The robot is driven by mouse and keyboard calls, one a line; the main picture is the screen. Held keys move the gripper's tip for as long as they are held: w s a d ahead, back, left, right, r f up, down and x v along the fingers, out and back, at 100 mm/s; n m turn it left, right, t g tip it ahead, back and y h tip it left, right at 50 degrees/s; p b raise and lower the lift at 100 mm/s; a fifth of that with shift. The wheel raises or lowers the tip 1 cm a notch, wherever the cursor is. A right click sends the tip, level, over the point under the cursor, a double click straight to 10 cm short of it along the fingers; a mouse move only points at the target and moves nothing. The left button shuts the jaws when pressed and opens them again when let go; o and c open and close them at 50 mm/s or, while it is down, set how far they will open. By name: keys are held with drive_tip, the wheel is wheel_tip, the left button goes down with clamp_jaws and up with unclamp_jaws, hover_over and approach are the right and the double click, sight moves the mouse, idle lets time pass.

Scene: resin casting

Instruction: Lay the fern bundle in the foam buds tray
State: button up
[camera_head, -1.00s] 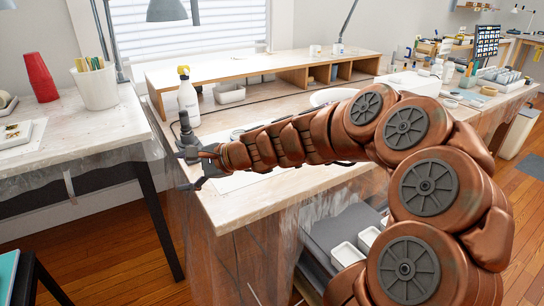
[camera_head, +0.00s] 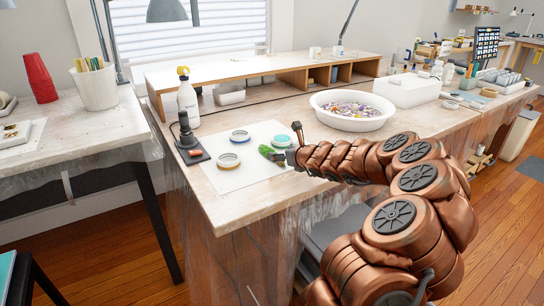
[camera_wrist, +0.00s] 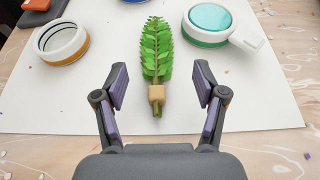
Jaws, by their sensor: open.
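The fern bundle (camera_wrist: 156,48) is green and leafy, with a beige wrap around its stem. It lies on a white sheet, and its stem end lies between the spread fingers of my gripper (camera_wrist: 161,78) in the wrist view. The fingers are open and apart from it on both sides. In the head view the fern (camera_head: 266,151) shows just left of my gripper (camera_head: 289,148). I cannot tell for sure which container is the foam buds tray. A white oval basin (camera_head: 318,101) holding colourful bits stands on the table behind my arm.
Round moulds with orange (camera_wrist: 61,43), green (camera_wrist: 207,22) and blue (camera_head: 240,135) rims lie around the fern on the white sheet (camera_head: 232,180). A spray bottle (camera_head: 188,105) and a dark stand (camera_head: 187,142) are at left. A white box (camera_head: 410,91) stands at right.

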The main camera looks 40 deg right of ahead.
sight(266, 149)
drive_tip(key=x, duration=0.2)
drive_tip(key=b+x, duration=0.1)
drive_tip(key=x, duration=0.1)
drive_tip(key=shift+s+a+f, duration=0.1)
drive_tip(key=shift+a, duration=0.15)
drive_tip(key=shift+x, duration=0.75)
drive_tip(key=c, duration=1.2)
drive_tip(key=shift+r, duration=0.2)
